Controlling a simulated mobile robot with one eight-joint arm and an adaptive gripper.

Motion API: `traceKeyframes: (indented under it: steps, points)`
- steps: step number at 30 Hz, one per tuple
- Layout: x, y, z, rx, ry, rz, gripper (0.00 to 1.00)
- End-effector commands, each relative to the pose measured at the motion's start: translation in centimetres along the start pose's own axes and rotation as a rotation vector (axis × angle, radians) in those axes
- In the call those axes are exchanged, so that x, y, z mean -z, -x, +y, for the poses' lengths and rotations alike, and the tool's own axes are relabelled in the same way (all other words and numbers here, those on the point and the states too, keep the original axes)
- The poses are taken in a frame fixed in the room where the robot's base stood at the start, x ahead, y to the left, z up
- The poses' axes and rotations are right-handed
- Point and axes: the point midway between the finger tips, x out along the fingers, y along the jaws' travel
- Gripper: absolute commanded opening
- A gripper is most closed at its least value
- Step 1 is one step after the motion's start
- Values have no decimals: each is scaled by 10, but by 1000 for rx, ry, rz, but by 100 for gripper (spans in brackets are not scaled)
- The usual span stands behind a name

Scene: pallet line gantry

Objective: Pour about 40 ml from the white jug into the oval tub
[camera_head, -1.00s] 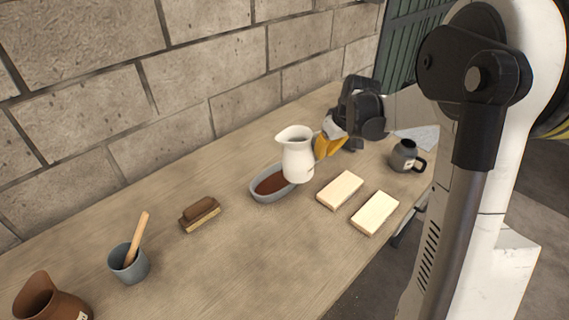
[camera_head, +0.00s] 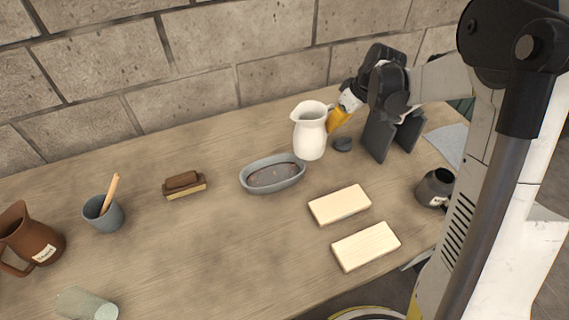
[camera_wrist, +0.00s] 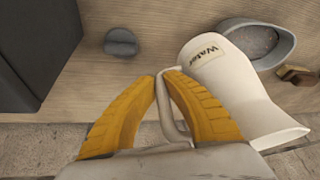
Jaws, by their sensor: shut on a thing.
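The white jug (camera_head: 310,137) is upright in the head view, just right of and behind the oval tub. My gripper (camera_head: 332,121) is shut on the jug's handle at its right side. In the wrist view the yellow fingers (camera_wrist: 168,76) close around the handle, and the jug (camera_wrist: 232,90) shows a "Water" label. I cannot tell how far its base is above the table. The grey oval tub (camera_head: 245,183) stands on the table with a dark greyish, reddish-flecked content. Its rim also shows in the wrist view (camera_wrist: 289,52). No stream is visible.
Two pale wooden blocks (camera_head: 340,205) (camera_head: 366,246) lie in front. A brush (camera_head: 184,184), a cup with a stick (camera_head: 104,216), a brown jug (camera_head: 32,240) and a glass (camera_head: 88,304) are left. Dark panels (camera_head: 379,138), a small dark object (camera_head: 343,145) and a dark mug (camera_head: 434,188) are right.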

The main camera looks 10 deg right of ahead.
Motion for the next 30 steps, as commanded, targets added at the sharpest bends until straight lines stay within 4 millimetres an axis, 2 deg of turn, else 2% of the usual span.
traceKeyframes:
  steps: [10, 17, 30]
  points:
    - [1, -1, -2, 4, 7, 1, 0]
    - [4, 7, -3, -20, 15, -4, 0]
    - [16, 31, -15, -228, 98, -51, 0]
